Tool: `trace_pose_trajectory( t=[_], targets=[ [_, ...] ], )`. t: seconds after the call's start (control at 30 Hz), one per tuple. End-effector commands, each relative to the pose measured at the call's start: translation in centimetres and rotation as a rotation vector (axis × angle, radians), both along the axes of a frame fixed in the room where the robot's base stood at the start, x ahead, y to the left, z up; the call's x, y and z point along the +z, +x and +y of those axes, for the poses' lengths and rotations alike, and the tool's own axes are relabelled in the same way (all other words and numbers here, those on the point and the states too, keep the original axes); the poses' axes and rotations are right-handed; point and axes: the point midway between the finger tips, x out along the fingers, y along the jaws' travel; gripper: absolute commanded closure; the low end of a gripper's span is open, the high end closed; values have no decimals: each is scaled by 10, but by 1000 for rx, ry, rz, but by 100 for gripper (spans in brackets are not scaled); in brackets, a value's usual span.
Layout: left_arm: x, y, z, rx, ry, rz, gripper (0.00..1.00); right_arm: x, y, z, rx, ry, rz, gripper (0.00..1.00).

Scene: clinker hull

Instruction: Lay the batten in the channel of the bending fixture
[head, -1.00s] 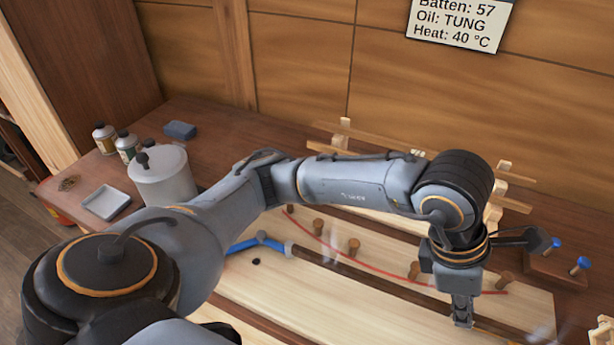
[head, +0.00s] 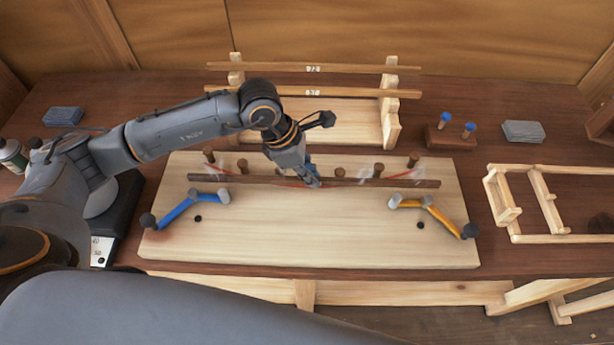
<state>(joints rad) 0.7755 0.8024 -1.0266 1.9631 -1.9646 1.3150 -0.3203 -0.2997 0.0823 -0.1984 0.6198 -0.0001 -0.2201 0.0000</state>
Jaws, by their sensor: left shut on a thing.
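The bending fixture (head: 310,240) is a pale board with a row of wooden pegs and a curved red line. The batten (head: 390,183) is a straight dark strip lying across the front of the pegs, with faint wisps of steam near it. My left gripper (head: 313,183) is shut on the batten near its middle. I cannot tell whether the batten touches the board. A blue lever (head: 176,213) and an orange lever (head: 440,218) sit at the fixture's two sides. The channel cannot be made out. My right gripper is not in view.
A wooden rack (head: 390,105) with labelled strips stands behind the fixture. A peg block (head: 452,138) with blue-topped pegs and a grey block (head: 523,131) are at right, near a pale wooden frame (head: 500,200). A bottle (head: 12,156) is at far left. The board's front is clear.

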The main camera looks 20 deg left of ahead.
Motion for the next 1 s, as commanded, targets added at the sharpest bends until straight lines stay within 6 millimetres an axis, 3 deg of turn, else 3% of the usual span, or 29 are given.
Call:
trace_pose_trajectory(
  t=[0.17,0.33,0.77,0.8,0.9,1.0],
  targets=[
    [-13,5,12,5,3,3,100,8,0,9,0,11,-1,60],
    [-35,4,9,2,1,3,100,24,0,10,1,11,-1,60],
    [-46,5,9,1,1,-2,100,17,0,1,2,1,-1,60],
    [-46,5,9,0,0,-1,85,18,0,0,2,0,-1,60],
    [-45,5,9,1,1,0,67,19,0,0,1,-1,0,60],
    [-45,5,9,1,1,0,67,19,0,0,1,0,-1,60]
  ],
)
